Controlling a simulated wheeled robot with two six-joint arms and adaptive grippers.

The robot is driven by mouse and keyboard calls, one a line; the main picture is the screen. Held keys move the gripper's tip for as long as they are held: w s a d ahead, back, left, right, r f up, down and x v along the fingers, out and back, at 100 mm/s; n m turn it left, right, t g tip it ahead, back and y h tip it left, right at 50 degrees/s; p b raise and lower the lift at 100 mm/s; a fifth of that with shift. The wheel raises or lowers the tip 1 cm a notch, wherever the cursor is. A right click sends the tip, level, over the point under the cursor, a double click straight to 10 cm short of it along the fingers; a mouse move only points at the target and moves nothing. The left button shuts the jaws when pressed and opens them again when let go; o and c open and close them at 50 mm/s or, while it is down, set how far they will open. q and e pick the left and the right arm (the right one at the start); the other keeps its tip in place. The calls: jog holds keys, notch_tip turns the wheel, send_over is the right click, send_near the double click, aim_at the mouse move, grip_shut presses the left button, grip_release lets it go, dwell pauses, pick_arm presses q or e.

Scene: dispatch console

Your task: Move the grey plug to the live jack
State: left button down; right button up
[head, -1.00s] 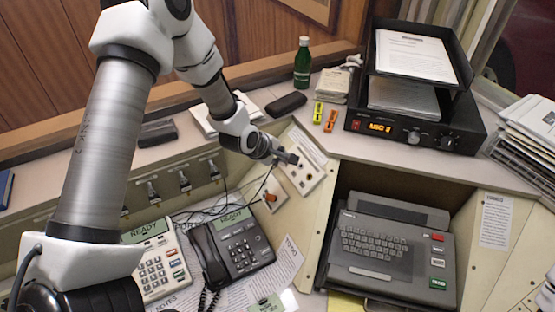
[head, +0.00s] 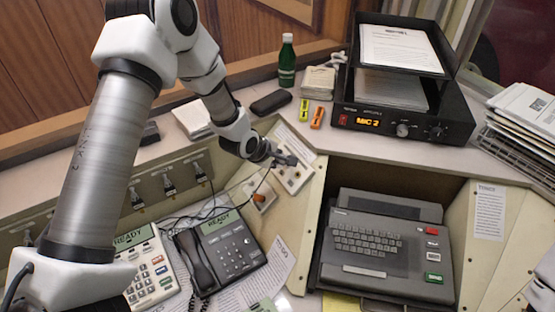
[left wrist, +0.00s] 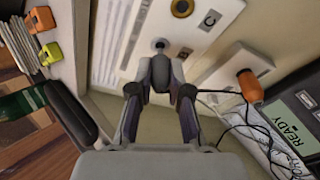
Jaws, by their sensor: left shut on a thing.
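My left gripper (head: 285,161) is at the sloped jack panel (head: 302,143) behind the desk phones. In the left wrist view its fingers (left wrist: 160,88) are shut on the dark grey plug (left wrist: 160,73). The plug points at the panel (left wrist: 132,25). A round metal part (left wrist: 160,45) shows just beyond the plug, and I cannot tell whether plug and panel touch. A brass-ringed jack (left wrist: 182,7) sits farther up, near a label C. Which jack is live cannot be told. My right gripper is not in view.
An orange plug (left wrist: 250,86) stands in a separate plate beside the panel, with black cords around it. Two desk phones (head: 232,245) are below. A keyboard unit (head: 386,245) sits right. A green bottle (head: 287,60) and black case (head: 271,102) stand on the ledge.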

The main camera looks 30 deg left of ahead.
pick_arm(q)
jog(key=shift+w+d+f+b, duration=0.35)
jog(key=shift+w+f+b, duration=0.2)
jog(key=shift+f+b, duration=0.15)
dwell(2.0)
jog(key=c, duration=1.3)
grip_release()
jog(key=shift+o, duration=1.4)
jog(key=shift+w+f, duration=0.1)
jog(key=shift+w, duration=0.05)
jog(key=o, duration=0.5)
